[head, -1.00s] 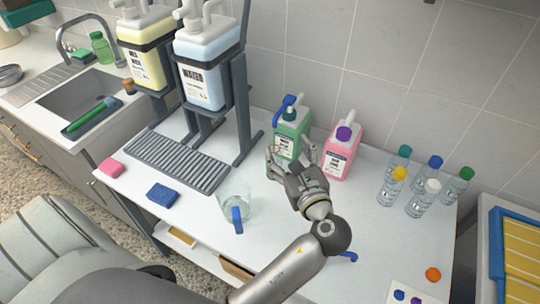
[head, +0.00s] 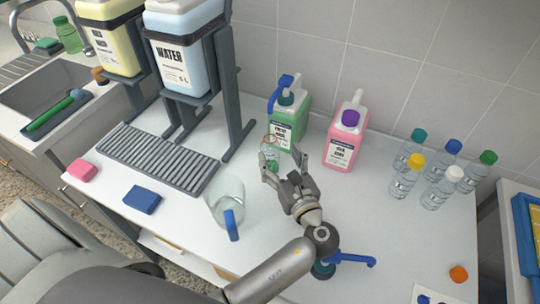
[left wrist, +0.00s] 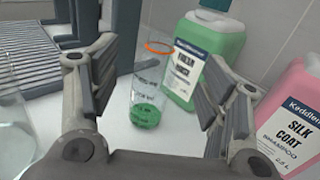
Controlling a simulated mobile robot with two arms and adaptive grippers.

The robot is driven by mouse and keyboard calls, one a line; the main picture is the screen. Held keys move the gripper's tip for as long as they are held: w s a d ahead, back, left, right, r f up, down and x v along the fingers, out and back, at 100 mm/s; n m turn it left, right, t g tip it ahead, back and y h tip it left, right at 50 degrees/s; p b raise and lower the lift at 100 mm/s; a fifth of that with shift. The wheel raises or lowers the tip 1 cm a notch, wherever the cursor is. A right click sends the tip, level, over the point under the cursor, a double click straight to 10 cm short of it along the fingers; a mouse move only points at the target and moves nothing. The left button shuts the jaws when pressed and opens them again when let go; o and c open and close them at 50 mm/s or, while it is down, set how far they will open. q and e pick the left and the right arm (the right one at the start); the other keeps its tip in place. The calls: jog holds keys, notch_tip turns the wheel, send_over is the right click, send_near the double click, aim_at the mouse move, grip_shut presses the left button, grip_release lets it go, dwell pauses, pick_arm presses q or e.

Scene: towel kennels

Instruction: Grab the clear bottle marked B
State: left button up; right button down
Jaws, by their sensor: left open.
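A clear container with an orange rim and green contents (left wrist: 147,95) stands upright in the left wrist view, ahead of and between the fingers. In the head view, its orange rim (head: 270,139) shows just beyond my left gripper (head: 281,168), which partly hides it. My left gripper is open and empty; its fingers also show at both sides of the left wrist view (left wrist: 152,90). Several clear bottles stand at the right, with teal, yellow, white (head: 442,187), blue and green caps. I cannot read a letter B on anything. My right gripper is not in view.
A green jug (head: 290,117) with a blue pump and a pink shampoo jug (head: 345,143) stand behind the gripper. A clear pitcher (head: 226,203) with a blue handle is to the left. A blue pump (head: 350,259) is beside my arm. The counter between pink jug and arm is clear.

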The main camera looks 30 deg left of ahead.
aim_at(272, 142)
pick_arm(q)
jog(key=shift+w+a+r, duration=0.1)
jog(key=shift+w+a, duration=0.5)
jog(key=shift+a, duration=0.1)
jog(key=p+x, duration=0.1)
jog(key=x, duration=0.4)
jog(key=shift+w+a, duration=0.25)
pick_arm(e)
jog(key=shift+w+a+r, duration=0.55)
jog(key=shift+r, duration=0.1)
pick_arm(q)
jog(key=shift+c, duration=0.4)
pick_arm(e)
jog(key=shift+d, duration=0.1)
pick_arm(q)
jog(key=shift+c, duration=1.3)
jog(key=c, duration=0.8)
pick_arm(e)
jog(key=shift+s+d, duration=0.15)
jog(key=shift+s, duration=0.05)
